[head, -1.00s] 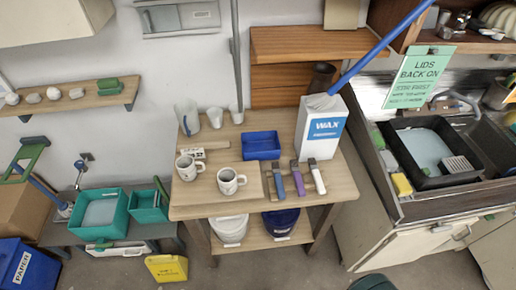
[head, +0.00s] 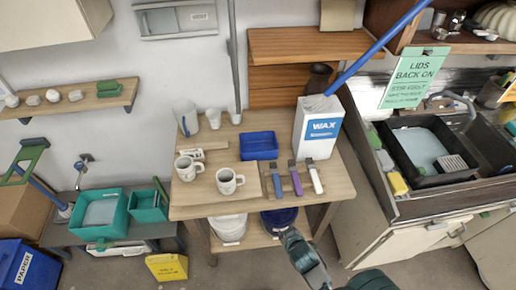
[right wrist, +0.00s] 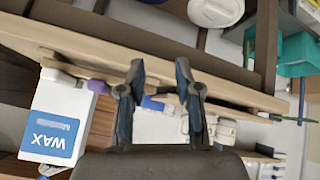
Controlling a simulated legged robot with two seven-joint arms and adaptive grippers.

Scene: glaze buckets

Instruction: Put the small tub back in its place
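Several vessels could be the small tub. A small blue open tub (head: 259,146) sits on the wooden table, left of the wax box. On the shelf under the table stand a white bucket (head: 229,229) and a dark blue bucket (head: 278,218); the white one also shows at the top of the right wrist view (right wrist: 215,10). My right gripper (head: 290,236) is in front of the table, close to the dark blue bucket and partly covering it. In the right wrist view its fingers (right wrist: 160,78) are apart with nothing held between them. My left gripper is out of view.
The table (head: 200,207) holds mugs (head: 229,181), three handled tools (head: 295,178) and a wax box (head: 318,126). Teal tubs (head: 101,211) stand on a low bench at left. The sink counter (head: 405,210) is at right. A yellow container (head: 167,267) is on the floor.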

